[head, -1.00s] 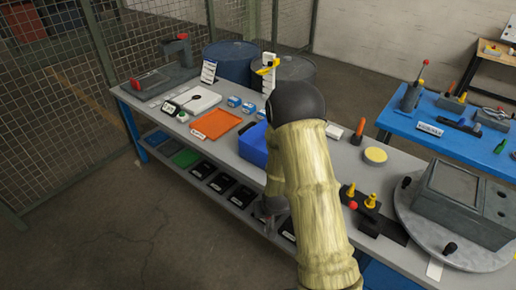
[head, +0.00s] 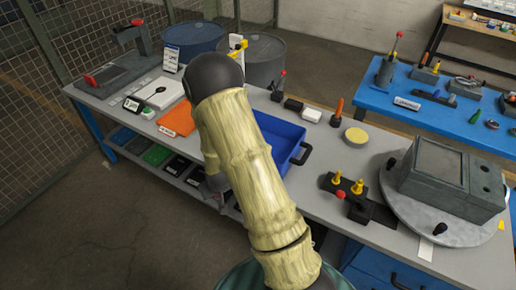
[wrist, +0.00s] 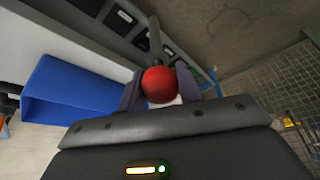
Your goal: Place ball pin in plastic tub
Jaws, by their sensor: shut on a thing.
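The ball pin (wrist: 159,84) has a red ball head and a grey shaft. It shows in the wrist view between the two fingers of my gripper (wrist: 160,88), which is shut on it. The blue plastic tub (wrist: 75,88) lies to the left of the gripper in the wrist view, apart from the pin. In the head view the tub (head: 284,135) is open-topped with a dark handle and stands on the grey bench, partly hidden by my arm. My gripper (head: 214,188) is at the bench's front edge, left of the tub, mostly hidden.
An orange mat (head: 177,119) lies left of the tub. A yellow disc (head: 356,137) and a black fixture with yellow pins (head: 347,195) are to the right, before a round plate (head: 433,229). Shelf bins (head: 176,166) sit under the bench.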

